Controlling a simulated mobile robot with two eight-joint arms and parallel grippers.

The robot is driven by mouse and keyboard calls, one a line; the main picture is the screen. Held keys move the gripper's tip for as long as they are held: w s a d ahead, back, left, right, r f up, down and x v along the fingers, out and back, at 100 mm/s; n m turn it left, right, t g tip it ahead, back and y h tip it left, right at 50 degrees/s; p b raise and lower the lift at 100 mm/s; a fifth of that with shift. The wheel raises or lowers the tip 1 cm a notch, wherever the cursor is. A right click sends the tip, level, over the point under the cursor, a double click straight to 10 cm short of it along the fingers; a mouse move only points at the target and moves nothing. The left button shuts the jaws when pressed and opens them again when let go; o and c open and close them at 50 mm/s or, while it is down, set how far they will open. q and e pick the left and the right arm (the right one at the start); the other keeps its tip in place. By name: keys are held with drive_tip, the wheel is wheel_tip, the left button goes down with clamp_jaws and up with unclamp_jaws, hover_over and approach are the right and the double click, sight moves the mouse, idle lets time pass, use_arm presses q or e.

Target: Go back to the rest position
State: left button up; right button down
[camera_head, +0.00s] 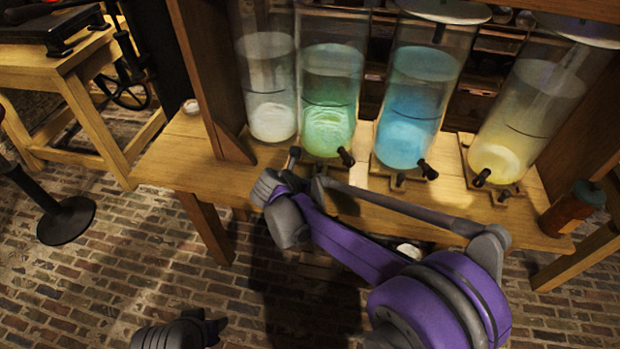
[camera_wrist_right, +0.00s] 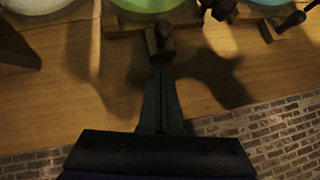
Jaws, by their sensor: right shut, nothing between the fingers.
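My right arm, purple and grey, reaches in from the lower right of the head view. Its gripper (camera_head: 318,184) is at the front edge of the wooden bench, below the green jar (camera_head: 331,100). In the right wrist view the gripper's dark fingers (camera_wrist_right: 160,85) are together and empty. They point at a small wooden block with a dark knob (camera_wrist_right: 159,38) below the green jar; I cannot tell whether they touch it. What looks like my left gripper (camera_head: 185,332) is at the bottom edge of the head view, low over the floor and partly cut off; its fingers are unclear.
White (camera_head: 268,88), blue (camera_head: 417,95) and yellow (camera_head: 530,115) jars also stand on the bench (camera_head: 165,160), with black taps jutting forward. A brown bottle (camera_head: 573,208) stands at the bench's right end. A black stand base (camera_head: 67,220) is on the brick floor, mostly clear at left.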

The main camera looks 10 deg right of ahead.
use_arm(q)
wheel_tip(320, 180, up, 2)
drive_tip(key=shift+r+p, duration=0.1)
drive_tip(key=shift+p, duration=0.65)
use_arm(e)
drive_tip(key=v, duration=0.9)
drive_tip(key=shift+s+r, duration=0.2)
drive_tip(key=shift+r, duration=0.05)
drive_tip(key=shift+a, duration=0.1)
drive_tip(key=s+d+m+g+y, duration=0.1)
drive_tip(key=s+d+m+g, duration=0.1)
drive_tip(key=s+d+m, duration=0.65)
drive_tip(key=s+d+f+m+g+y, duration=0.1)
drive_tip(key=s+d+f+m+y, duration=0.15)
drive_tip(key=s+m, duration=0.8)
drive_tip(key=s+d+f+m+y, duration=0.2)
drive_tip(key=s+d+f+m, duration=0.15)
drive_tip(key=s+m, duration=0.7)
use_arm(q)
wheel_tip(320, 180, up, 16)
drive_tip(key=w+p, duration=0.2)
drive_tip(key=p, duration=1.2)
drive_tip(key=shift+t, duration=0.4)
use_arm(e)
drive_tip(key=w+r, duration=0.1)
drive_tip(key=r, duration=0.7)
drive_tip(key=w+r, duration=0.2)
drive_tip(key=r, duration=0.6)
drive_tip(key=shift+w+d+r+t, duration=0.3)
drive_tip(key=shift+d, duration=0.1)
